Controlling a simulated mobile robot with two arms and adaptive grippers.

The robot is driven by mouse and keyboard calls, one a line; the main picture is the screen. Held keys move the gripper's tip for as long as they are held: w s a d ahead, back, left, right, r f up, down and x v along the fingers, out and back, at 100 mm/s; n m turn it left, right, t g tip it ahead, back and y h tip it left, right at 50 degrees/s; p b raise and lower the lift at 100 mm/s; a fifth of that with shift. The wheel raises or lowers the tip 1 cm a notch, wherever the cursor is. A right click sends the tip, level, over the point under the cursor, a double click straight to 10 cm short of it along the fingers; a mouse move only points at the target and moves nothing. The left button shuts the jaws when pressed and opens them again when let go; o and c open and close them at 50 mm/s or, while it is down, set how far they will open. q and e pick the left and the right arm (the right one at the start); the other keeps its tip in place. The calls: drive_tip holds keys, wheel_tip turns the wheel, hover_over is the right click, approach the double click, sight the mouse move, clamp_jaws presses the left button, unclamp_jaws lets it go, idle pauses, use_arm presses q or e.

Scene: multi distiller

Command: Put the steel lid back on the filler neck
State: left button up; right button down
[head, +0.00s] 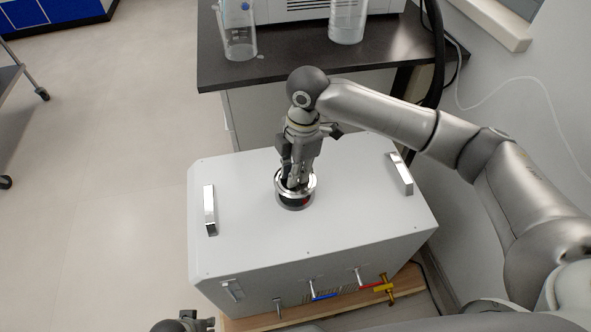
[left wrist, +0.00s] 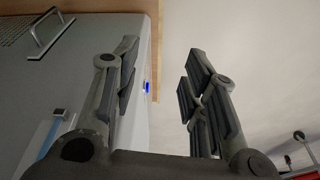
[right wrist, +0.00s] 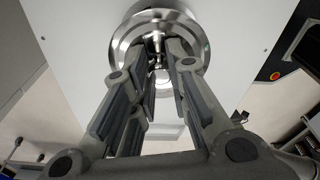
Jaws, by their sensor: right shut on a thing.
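The distiller is a white box (head: 240,230) with two chrome handles on top. My right gripper (head: 297,181) points down over the middle of its top and is shut on the steel lid (right wrist: 195,32). In the right wrist view the fingertips (right wrist: 164,62) close around the small knob at the lid's centre. The round filler neck (head: 296,206) shows as a steel rim with a dark band, directly below the lid. Whether the lid rests on the neck or hovers just above it, I cannot tell. My left gripper (left wrist: 160,85) is open and empty, beside the box's front.
Small taps with blue, red and yellow parts (head: 383,288) stick out from the box's front. A dark bench (head: 290,62) behind holds glass beakers (head: 238,35). A wall stands close on the right. Open floor (head: 110,170) lies to the left.

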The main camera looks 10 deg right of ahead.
drive_tip(key=shift+f+b, duration=0.95)
drive_tip(key=shift+b, duration=0.1)
drive_tip(key=shift+f+b, duration=0.7)
drive_tip(key=shift+b, duration=0.2)
use_arm(q)
wheel_tip(320, 180, up, 14)
drive_tip(key=t+b, duration=0.1)
drive_tip(key=shift+s+a+r, duration=0.2)
drive_tip(key=shift+s+r, duration=0.05)
drive_tip(key=shift+s, duration=0.05)
use_arm(e)
drive_tip(key=shift+f, duration=0.45)
use_arm(q)
drive_tip(key=shift+w+f+p, duration=0.15)
drive_tip(key=shift+f+p, duration=0.3)
drive_tip(key=shift+w+d+f, duration=0.15)
drive_tip(key=shift+w+f, duration=0.05)
drive_tip(key=shift+w, duration=0.15)
drive_tip(key=shift+s+p, duration=0.1)
drive_tip(key=shift+p, duration=0.2)
drive_tip(key=shift+s+f, duration=0.1)
drive_tip(key=shift+f, duration=0.35)
drive_tip(key=shift+f, duration=0.2)
